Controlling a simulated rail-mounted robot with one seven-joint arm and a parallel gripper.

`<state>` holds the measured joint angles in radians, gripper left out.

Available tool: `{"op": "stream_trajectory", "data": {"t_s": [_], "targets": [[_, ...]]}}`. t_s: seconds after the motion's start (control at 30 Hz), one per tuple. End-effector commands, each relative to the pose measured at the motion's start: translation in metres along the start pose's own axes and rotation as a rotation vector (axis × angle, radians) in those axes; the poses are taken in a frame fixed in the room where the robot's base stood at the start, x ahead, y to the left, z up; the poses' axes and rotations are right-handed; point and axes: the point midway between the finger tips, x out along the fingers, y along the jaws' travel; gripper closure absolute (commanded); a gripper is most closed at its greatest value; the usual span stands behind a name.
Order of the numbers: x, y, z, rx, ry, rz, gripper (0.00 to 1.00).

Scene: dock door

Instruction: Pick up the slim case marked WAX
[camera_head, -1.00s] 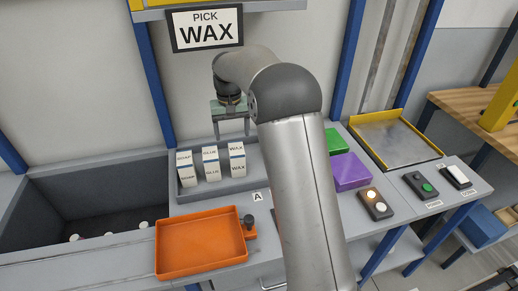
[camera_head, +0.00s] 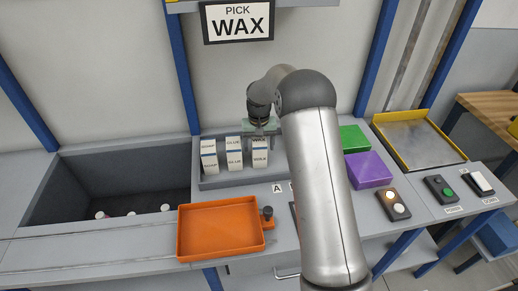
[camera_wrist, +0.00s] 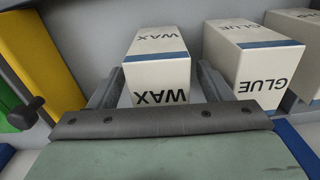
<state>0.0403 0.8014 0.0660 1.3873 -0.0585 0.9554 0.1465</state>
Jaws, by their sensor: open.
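The WAX case (camera_head: 260,156) is a slim white box with a blue stripe. It stands upright at the right end of a row in the grey tray (camera_head: 224,182). In the wrist view the WAX case (camera_wrist: 158,66) shows its label on top and front. My gripper (camera_wrist: 157,85) is open, with one finger on each side of the WAX case; I cannot tell whether they touch it. In the head view my gripper (camera_head: 262,138) is just above and behind that case, its fingertips partly hidden. The sign (camera_head: 238,23) reads PICK WAX.
The GLUE case (camera_wrist: 250,65) stands close beside the WAX case, with another case (camera_head: 209,158) farther left. An orange tray (camera_head: 220,229) lies in front. Green (camera_head: 353,138) and purple (camera_head: 368,170) blocks are to the right. A deep bin (camera_head: 70,205) is at left.

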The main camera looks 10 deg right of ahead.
Motion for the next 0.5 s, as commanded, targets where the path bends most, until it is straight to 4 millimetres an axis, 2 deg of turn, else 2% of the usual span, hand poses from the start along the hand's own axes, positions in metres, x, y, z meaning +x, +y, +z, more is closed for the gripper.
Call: {"op": "stream_trajectory", "data": {"t_s": [0.1,0.33,0.37,0.5], "targets": [[0.0103,0.0003,0.0002,0.0,-0.001,0.0,0.27],[0.0124,0.0002,0.0001,0.001,0.0,0.0,0.27],[0.0124,0.0002,0.0001,0.001,0.0,0.0,0.3],[0.0122,0.0001,0.0001,0.001,0.001,0.0,0.69]]}}
